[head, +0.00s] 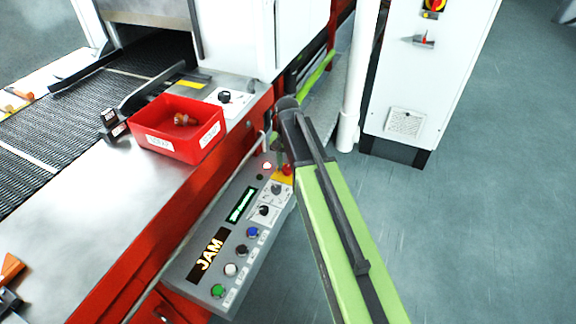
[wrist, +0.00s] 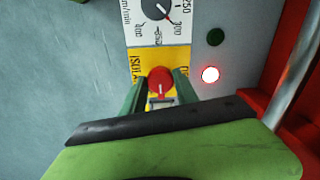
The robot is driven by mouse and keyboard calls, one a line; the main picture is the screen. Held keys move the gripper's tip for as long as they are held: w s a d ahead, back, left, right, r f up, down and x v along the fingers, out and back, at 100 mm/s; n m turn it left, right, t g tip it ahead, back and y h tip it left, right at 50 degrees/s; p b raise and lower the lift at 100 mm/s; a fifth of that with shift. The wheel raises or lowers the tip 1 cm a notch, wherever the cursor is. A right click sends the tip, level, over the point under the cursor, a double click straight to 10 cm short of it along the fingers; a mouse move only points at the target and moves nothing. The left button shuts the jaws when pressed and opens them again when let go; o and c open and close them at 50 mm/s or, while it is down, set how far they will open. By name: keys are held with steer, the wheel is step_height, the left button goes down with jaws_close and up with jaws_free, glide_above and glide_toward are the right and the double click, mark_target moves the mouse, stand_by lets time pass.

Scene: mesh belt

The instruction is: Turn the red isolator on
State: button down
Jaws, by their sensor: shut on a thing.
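The red isolator (wrist: 160,80) is a round red knob on a yellow plate lettered "ISOL…", at the centre of the wrist view. In the head view the red isolator (head: 287,169) shows at the far end of the grey control panel (head: 207,268), partly behind my arm. My gripper (wrist: 160,92) has a dark green finger on each side of the knob and is shut on it. In the head view my gripper (head: 279,158) is mostly hidden by my wrist. A small pale mark shows on the knob; its exact setting is hard to read.
Next to the isolator are a lit red lamp (wrist: 210,74), a dark green lamp (wrist: 215,37) and a speed dial (wrist: 157,5). The panel has a "JAM" display (head: 208,256) and several buttons. A red bin (head: 178,128) stands beside the mesh belt (head: 50,125). A white cabinet (head: 425,75) stands behind.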

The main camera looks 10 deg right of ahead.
mark_target(288, 169)
steer(key=shift+s, duration=0.15)
steer(key=c, duration=0.9)
jaws_free()
steer(key=shift+c, duration=0.2)
step_height(288, 169, up, 17)
steer(key=p, duration=1.7)
steer(key=shift+r, duration=0.2)
steer(key=s+n, duration=0.5)
steer(key=s, duration=0.8)
steer(key=shift+s, duration=0.4)
